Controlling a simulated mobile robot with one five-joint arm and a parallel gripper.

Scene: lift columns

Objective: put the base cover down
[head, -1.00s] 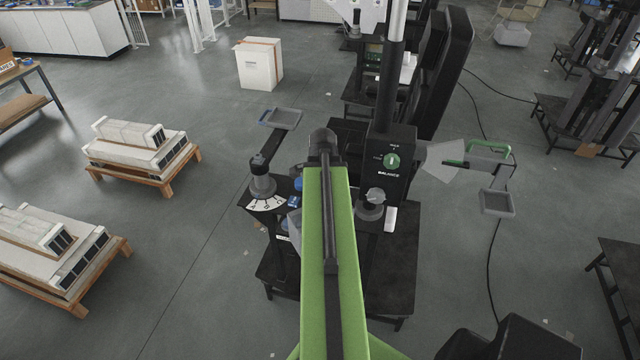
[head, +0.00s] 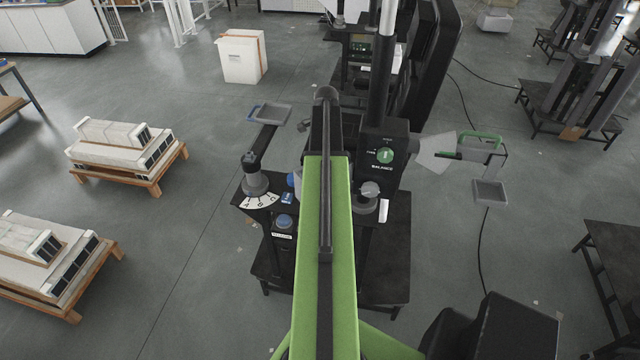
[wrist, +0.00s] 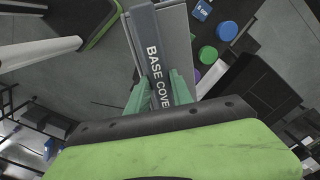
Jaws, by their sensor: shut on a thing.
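The base cover (wrist: 153,45) is a grey piece with a strip lettered "BASE COVE…" and a broad flat face; it shows in the wrist view. My gripper (wrist: 160,88) is shut on it, with one green finger on each side of the lettered strip. In the head view my green arm hides the gripper and the cover. I cannot tell whether the cover touches anything below it.
A black column stand marked "BALANCE" (head: 385,150) rises right of my arm. A lever with a tray (head: 270,112) and a blue button (head: 284,221) are left of it. A green-handled arm (head: 480,141) sticks out right. Pallets of boxes (head: 125,155) stand left, with clear floor between.

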